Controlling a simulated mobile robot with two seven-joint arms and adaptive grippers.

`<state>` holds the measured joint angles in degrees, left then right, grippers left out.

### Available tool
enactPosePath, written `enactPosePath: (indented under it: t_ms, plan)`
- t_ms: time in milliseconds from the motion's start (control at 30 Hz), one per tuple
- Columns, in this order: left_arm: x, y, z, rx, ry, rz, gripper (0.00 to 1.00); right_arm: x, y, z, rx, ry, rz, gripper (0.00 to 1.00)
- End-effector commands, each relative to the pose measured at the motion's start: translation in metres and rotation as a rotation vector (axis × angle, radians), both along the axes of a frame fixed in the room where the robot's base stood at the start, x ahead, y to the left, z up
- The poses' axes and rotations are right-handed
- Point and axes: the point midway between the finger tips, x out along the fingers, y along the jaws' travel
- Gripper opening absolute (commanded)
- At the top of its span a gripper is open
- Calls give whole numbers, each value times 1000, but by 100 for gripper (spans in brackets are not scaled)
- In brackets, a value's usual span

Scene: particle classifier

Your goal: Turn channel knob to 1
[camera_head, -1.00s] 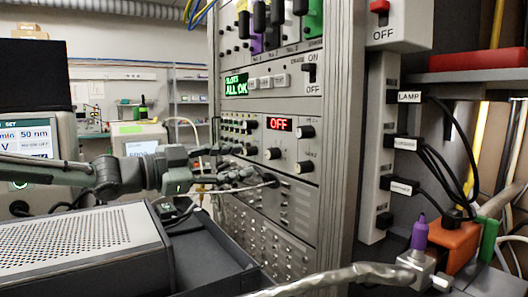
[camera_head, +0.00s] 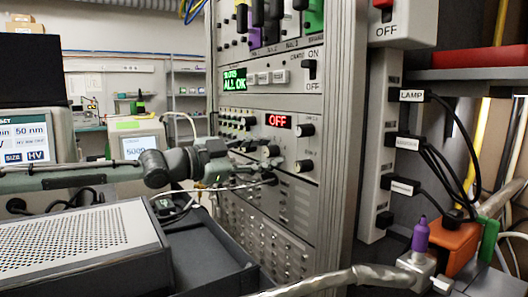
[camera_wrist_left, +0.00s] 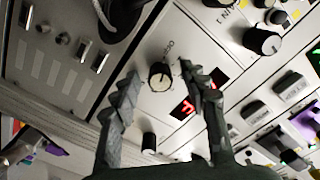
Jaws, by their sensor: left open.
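My left gripper (camera_head: 268,168) comes in from the left in the head view and reaches the rack panel with the red display (camera_head: 278,122), which reads OFF. A round dark knob (camera_head: 271,151) sits just below that display, close to my fingertips. In the left wrist view, my open fingers (camera_wrist_left: 160,73) stand on either side of a black knob (camera_wrist_left: 160,76) with a light pointer mark. A gap shows between the knob and each finger. Contact and depth are hard to tell. The knob's label is too small to read.
Other knobs (camera_head: 308,131) (camera_head: 304,167) sit right of the display. A unit above has a green display (camera_head: 235,81) reading ALL OK. Cables cross near my fingers. A perforated box (camera_head: 75,235) and a dark tray (camera_head: 215,260) lie below my arm.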

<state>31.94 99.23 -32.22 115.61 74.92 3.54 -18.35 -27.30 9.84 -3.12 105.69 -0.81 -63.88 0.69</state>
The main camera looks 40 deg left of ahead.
Motion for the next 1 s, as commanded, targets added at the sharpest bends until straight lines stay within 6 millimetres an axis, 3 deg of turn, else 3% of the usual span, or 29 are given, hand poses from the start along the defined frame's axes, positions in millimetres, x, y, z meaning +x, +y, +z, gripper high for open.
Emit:
enactPosePath:
  t_ms: [200, 567, 1000]
  plan:
    - [0, 0, 0, 0, 0, 0, 43, 0, 1, 0, 2, 0, 0, 0]
    - [0, 0, 0, 0, -1, -1, 0, 3, 1, 1, 1, -3, -2, 0]
    - [0, 0, -1, 82, -36, -1, 0, 4, 0, 5, -4, 0, -4, 0]
